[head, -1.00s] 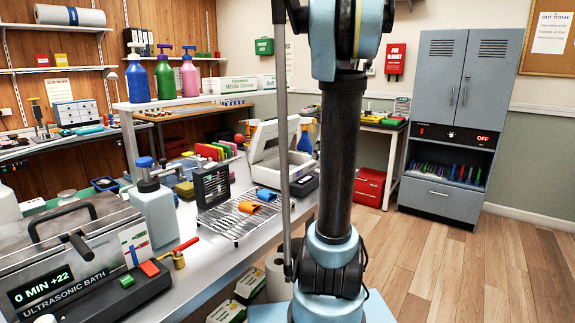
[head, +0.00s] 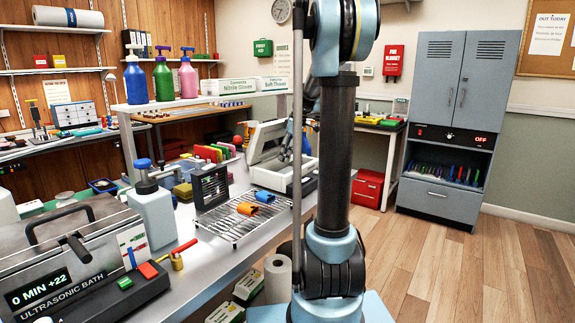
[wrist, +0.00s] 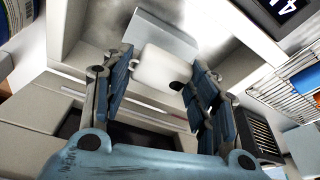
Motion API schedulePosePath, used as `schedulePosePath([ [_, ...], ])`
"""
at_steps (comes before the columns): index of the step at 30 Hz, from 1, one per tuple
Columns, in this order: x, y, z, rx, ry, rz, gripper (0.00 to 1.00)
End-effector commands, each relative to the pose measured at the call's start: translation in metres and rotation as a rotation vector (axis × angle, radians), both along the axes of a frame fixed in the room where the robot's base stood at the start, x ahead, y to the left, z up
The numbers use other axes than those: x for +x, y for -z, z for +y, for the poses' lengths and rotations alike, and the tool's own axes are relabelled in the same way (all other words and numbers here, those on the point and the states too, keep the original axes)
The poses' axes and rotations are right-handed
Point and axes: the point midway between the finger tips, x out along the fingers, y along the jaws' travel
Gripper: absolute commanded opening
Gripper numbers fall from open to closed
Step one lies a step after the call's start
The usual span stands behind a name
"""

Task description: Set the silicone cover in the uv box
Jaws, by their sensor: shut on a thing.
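My gripper (wrist: 157,74) is shut on the silicone cover (wrist: 165,66), a pale, whitish case with a dark opening near one corner. In the wrist view the cover sits between the blue-padded fingers, over the silvery inside of the uv box (wrist: 70,55). I cannot tell whether it touches the floor of the box. In the head view the uv box (head: 258,146) is a white open unit on the bench. My wrist reaches down into it, partly hidden behind my arm column, and the cover is hidden there.
A wire rack (head: 222,226) with small orange and blue pieces stands in front of the box.

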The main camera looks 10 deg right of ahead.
Motion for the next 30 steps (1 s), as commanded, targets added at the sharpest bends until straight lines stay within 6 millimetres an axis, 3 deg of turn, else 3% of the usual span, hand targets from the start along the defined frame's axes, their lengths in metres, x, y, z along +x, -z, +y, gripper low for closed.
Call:
schedulePosePath([
  [11,0.002,0.037,0.002,0.0,-0.001,0.0,0.33],
  [21,0.003,0.041,0.003,0.0,-0.001,0.0,0.32],
  [22,0.003,0.041,0.003,0.0,-0.001,0.0,0.58],
  [24,0.003,0.04,0.003,0.0,-0.001,0.0,0.74],
  [30,0.003,0.04,0.003,0.0,-0.001,0.0,0.74],
])
